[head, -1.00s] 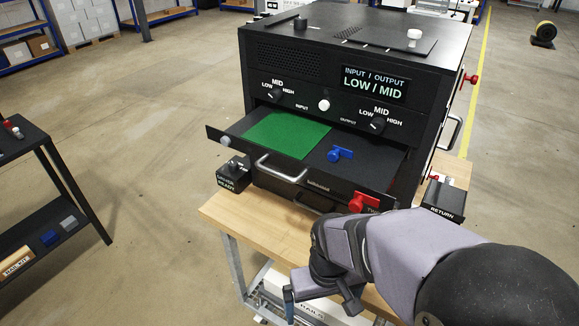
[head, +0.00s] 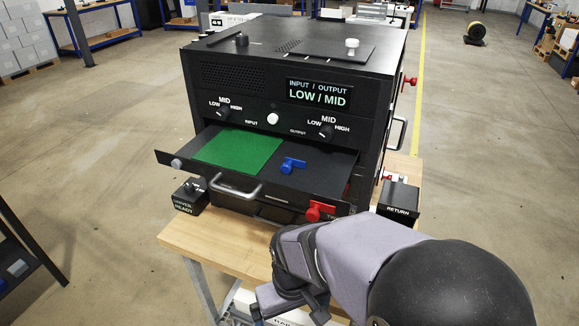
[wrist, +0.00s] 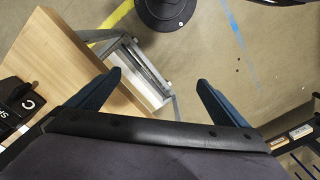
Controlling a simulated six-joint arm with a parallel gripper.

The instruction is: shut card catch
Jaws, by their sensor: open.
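A black rack unit (head: 240,106) stands on a wooden bench with its drawer (head: 325,170) pulled out. A flat green card or board (head: 238,150) lies in the drawer's left part. A blue catch (head: 291,166) sits on the drawer floor right of the green board, apart from it. A red catch (head: 320,212) is on the drawer's front right. No label marks which is the card catch. My gripper (head: 287,308) is low in front of the bench, away from both catches. In the wrist view my gripper (wrist: 159,76) is open with nothing between its fingers.
The wooden bench top (head: 200,235) is clear at front left. A small black box (head: 190,196) stands left of the rack and a RETURN box (head: 398,205) right. A drawer handle (head: 240,191) sticks out in front. A dark side shelf (head: 20,250) is at far left.

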